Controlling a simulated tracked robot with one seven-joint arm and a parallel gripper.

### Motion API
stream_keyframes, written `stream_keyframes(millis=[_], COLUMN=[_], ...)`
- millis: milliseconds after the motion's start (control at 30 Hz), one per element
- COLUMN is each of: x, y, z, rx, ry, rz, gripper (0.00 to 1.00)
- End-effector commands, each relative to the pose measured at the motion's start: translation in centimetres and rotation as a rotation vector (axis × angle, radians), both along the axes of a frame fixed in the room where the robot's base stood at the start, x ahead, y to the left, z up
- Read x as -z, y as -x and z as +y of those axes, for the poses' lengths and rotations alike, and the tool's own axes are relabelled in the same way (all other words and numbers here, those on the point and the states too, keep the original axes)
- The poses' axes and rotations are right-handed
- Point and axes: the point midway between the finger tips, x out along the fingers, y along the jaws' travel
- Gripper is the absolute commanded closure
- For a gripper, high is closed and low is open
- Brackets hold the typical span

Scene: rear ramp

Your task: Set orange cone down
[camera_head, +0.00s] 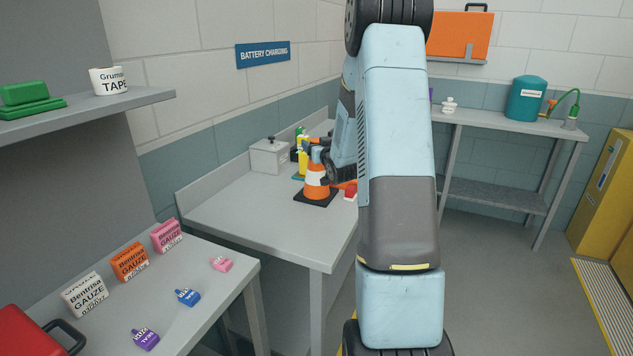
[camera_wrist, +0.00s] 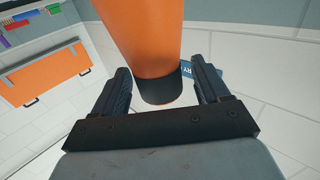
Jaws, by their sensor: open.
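The orange cone (camera_head: 317,187) with a white band and a black square base stands upright on the grey corner table (camera_head: 270,215). My gripper (camera_head: 313,147) is at the cone's upper part, reaching in from the right. In the wrist view the cone (camera_wrist: 152,35) runs up between the two dark fingers of my gripper (camera_wrist: 160,64). The fingers are spread, with a visible gap on each side of the cone. The cone's base is outside the wrist view.
A grey lidded box (camera_head: 270,157) stands behind the cone. Yellow and green bottles (camera_head: 302,155) are close behind it, and a red item (camera_head: 351,191) lies to its right. The table's front left is clear. My arm hides its right part.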

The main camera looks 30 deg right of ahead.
Motion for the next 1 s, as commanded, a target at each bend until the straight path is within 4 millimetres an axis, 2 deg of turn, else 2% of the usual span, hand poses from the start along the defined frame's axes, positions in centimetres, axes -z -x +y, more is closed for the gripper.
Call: stream_keyframes(millis=[300, 1000], x=[-0.03, 0.01], y=[-0.35, -0.34], z=[-0.06, -0.02], rx=[0.001, 0.0], ry=[0.0, 0.0], rz=[0.0, 0.0], gripper=[0.27, 0.94])
